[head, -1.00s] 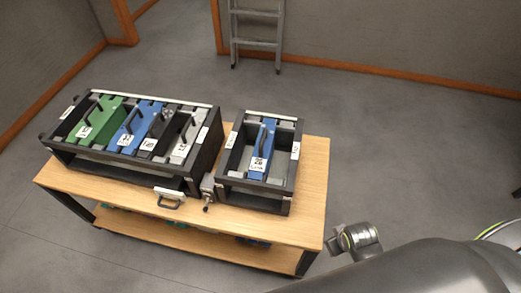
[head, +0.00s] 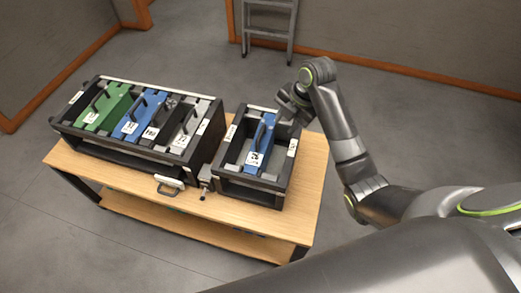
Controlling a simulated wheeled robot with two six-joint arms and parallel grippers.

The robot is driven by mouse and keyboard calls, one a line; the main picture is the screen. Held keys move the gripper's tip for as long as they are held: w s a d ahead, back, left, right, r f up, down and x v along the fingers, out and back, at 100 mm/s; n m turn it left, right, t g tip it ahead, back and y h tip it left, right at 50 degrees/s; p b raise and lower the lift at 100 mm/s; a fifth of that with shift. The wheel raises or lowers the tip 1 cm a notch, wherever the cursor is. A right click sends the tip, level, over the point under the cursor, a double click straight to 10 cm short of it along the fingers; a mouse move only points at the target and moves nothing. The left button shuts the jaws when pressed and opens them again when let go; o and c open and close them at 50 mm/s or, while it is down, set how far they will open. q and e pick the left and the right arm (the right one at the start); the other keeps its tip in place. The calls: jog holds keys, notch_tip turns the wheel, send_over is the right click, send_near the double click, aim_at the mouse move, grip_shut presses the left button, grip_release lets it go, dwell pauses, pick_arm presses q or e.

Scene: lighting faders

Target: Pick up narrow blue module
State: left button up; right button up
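The narrow blue module (head: 257,152) stands in the small dark rack (head: 247,190) on the right of the table. It has a blue bar handle on top and a white label at its front end. My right gripper (head: 287,105) is above the back right corner of the small rack, behind and right of the blue module and apart from its handle. Its fingers are small and partly hidden, so I cannot tell whether they are open. My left gripper is not in view.
A larger dark rack (head: 88,150) on the left of the wooden table (head: 218,214) holds a green module (head: 103,106), a wider blue module (head: 138,116), a black module (head: 157,120) and a grey module (head: 187,130). A latch-like metal piece (head: 205,181) sits between the racks. A ladder (head: 268,35) stands behind.

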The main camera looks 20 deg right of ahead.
notch_tip(320, 180, up, 6)
jog(key=w+a+n, duration=0.1)
jog(key=w+n, duration=0.2)
jog(key=n, duration=0.1)
jog(key=b, duration=0.8)
send_near(262, 132)
jog(key=f, duration=0.3)
jog(key=a+f+p, duration=0.1)
jog(key=shift+w+f+n, duration=0.25)
jog(key=shift+w+n, duration=0.05)
jog(key=shift+p+x, duration=0.5)
jog(key=shift+x, duration=2.55)
jog(key=shift+a, duration=0.15)
grip_shut()
jog(key=shift+w+r, duration=0.15)
